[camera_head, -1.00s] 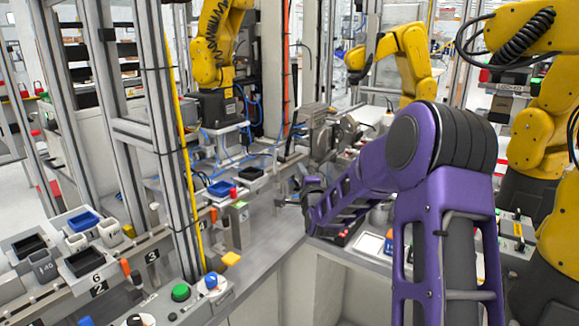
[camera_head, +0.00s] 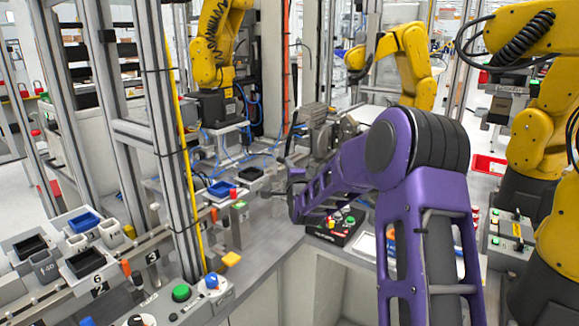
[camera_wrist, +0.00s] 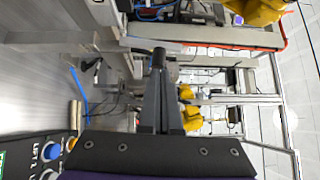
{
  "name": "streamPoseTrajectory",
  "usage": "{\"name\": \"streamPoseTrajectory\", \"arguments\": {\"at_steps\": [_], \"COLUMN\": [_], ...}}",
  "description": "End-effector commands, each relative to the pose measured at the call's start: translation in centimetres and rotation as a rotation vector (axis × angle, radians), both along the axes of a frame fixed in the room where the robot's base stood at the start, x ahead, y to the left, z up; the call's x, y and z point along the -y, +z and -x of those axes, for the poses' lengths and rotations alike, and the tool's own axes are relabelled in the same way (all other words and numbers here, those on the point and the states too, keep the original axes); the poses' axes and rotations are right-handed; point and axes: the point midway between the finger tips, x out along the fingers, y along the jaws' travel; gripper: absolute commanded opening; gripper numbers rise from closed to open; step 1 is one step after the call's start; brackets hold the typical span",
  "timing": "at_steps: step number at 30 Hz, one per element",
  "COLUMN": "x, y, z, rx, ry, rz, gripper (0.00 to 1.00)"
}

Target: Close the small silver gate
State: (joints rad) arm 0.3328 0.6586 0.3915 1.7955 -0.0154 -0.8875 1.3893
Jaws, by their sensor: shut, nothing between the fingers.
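I cannot tell for sure which part is the small silver gate. Grey metal fixtures (camera_head: 322,132) stand at the back of the bench in the head view, just beyond my forearm. My gripper (camera_wrist: 158,60) is shut and empty in the wrist view, its dark fingers together and pointing at metal framing and cables. In the head view my purple forearm reaches left over the bench, and the gripper itself is mostly hidden behind its end. I see no clear contact between the fingers and any fixture.
A black button box (camera_head: 337,226) sits on the bench below my forearm; a button box (camera_wrist: 45,155) also shows in the wrist view. A metal post (camera_head: 170,130) and trays (camera_head: 85,222) stand left. Yellow robot arms (camera_head: 408,60) stand behind and right. The grey bench (camera_head: 265,232) is bare in front.

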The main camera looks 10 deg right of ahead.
Motion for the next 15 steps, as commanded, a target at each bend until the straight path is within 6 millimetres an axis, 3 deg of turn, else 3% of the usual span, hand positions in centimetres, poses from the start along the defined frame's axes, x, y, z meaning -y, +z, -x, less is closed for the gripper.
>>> {"name": "streamPoseTrajectory", "arguments": {"at_steps": [15], "x": [-0.45], "y": [1.00], "z": [-0.36], "rx": [-0.072], "ry": [0.001], "rz": [0.072], "gripper": [0.00]}}
